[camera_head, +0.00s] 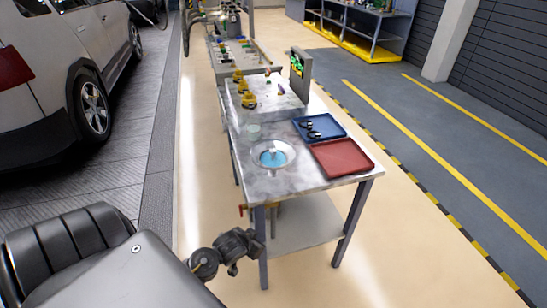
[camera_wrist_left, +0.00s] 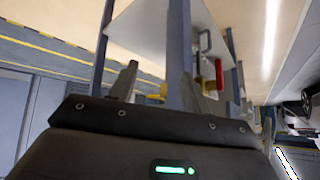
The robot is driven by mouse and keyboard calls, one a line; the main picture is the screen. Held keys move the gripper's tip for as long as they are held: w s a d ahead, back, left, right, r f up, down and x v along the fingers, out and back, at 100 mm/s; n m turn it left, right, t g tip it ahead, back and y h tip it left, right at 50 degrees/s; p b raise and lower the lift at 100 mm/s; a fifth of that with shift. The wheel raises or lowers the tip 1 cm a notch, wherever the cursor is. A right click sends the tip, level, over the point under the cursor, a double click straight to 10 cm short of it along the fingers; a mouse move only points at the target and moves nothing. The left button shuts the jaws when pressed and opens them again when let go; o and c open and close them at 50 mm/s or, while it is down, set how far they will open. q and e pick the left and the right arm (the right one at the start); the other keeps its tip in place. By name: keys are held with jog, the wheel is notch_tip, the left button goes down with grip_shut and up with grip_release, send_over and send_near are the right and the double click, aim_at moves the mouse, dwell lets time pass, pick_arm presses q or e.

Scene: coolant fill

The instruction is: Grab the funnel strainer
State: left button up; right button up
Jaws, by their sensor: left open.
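A round, pale metal-rimmed dish with a blue middle (camera_head: 272,155) is set in the near part of the marbled table top (camera_head: 285,184). I cannot tell whether the funnel strainer is this piece or part of it. A small pale greenish round thing (camera_head: 253,132) sits just behind it. My left gripper (camera_head: 256,246) is low in front of the table, beside its near left leg and below the top. In the left wrist view its two fingers (camera_wrist_left: 170,82) stand apart with nothing held between them; a table leg shows beyond. My right gripper is out of view.
A blue tray (camera_head: 336,126) with dark items and a red tray (camera_head: 341,156) lie at the table's right. A red handle (camera_head: 242,210) sticks out below the front left edge. A lower shelf (camera_head: 303,224) spans the legs. A car (camera_head: 55,70) stands left.

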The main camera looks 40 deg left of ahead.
pick_arm(q)
notch_tip(320, 180, up, 14)
jog(key=w+t+p, duration=0.1)
jog(key=w+t, duration=0.1)
jog(key=n+t, duration=0.1)
jog(key=t, duration=0.3)
send_near(272, 151)
jog(key=shift+y, duration=0.3)
jog(key=x, duration=0.3)
jog(key=p+x, duration=0.1)
jog(key=x, duration=0.1)
jog(key=shift+w+d+f, duration=0.1)
jog(key=shift+w+d, duration=0.2)
jog(key=shift+w, duration=0.15)
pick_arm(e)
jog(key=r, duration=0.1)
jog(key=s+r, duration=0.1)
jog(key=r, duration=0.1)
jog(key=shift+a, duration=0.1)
pick_arm(q)
jog(key=shift+w+a+p, duration=0.15)
jog(key=shift+w+p, duration=0.15)
jog(key=shift+w, duration=0.05)
jog(key=p+x, duration=0.1)
jog(key=x, duration=0.3)
jog(key=shift+a+f, duration=0.15)
jog(key=shift+f, duration=0.1)
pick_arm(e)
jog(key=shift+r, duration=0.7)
